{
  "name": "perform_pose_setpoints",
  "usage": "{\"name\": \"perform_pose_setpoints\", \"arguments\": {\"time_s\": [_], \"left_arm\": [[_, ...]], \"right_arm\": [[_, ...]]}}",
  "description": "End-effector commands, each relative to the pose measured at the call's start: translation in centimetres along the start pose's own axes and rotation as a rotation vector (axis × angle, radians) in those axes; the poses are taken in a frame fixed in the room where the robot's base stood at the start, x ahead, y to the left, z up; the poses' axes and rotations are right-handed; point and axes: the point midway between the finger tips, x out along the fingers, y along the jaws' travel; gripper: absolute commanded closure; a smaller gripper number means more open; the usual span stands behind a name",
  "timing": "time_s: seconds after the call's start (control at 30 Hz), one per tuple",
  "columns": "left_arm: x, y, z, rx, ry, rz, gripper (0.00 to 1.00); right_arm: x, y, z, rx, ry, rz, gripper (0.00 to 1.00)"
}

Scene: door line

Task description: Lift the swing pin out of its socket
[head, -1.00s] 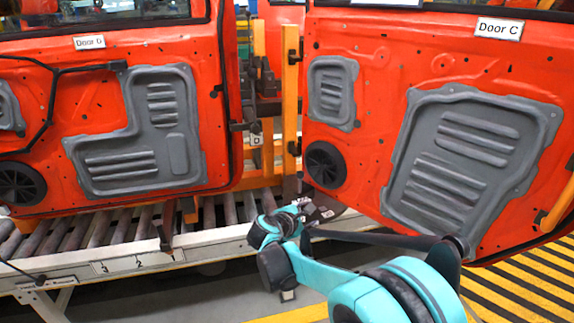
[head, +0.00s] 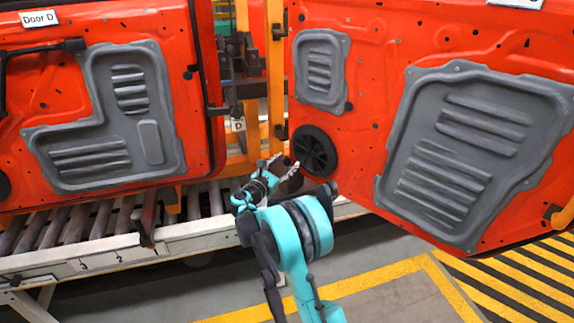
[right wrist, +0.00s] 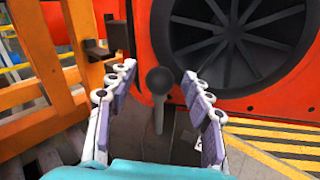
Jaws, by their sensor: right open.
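The swing pin (right wrist: 160,82), a dark grey round knob on a narrow stem, stands upright in the right wrist view. It shows between the two fingers of my right gripper (right wrist: 159,73), which is open, with a gap on both sides of the knob. The socket at the pin's foot cannot be made out. In the head view my right gripper (head: 285,170) is at the gap between the two doors, just left of the round black speaker. I cannot pick out the pin there. My left gripper is not in view.
Red Door C (head: 375,110) with its black speaker (head: 314,150) is close on the right. Red Door D (head: 100,28) hangs left. An orange post (head: 274,70) stands between them. A roller conveyor (head: 110,222) with a white rail runs below; floor in front is clear.

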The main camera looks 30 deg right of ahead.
Motion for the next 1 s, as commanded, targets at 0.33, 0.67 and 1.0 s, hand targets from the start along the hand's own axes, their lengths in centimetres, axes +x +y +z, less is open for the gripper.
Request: {"name": "perform_pose_setpoints", "arguments": {"time_s": [0.33, 0.67, 1.0], "left_arm": [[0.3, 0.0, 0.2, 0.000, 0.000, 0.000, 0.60], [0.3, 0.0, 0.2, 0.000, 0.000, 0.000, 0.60], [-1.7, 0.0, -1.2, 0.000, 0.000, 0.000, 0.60]], "right_arm": [[1.2, 0.0, 0.1, 0.001, 0.001, 0.000, 0.49], [1.2, 0.0, 0.1, 0.001, 0.001, 0.000, 1.00], [1.2, 0.8, 3.7, 0.001, 0.001, 0.000, 1.00]]}}
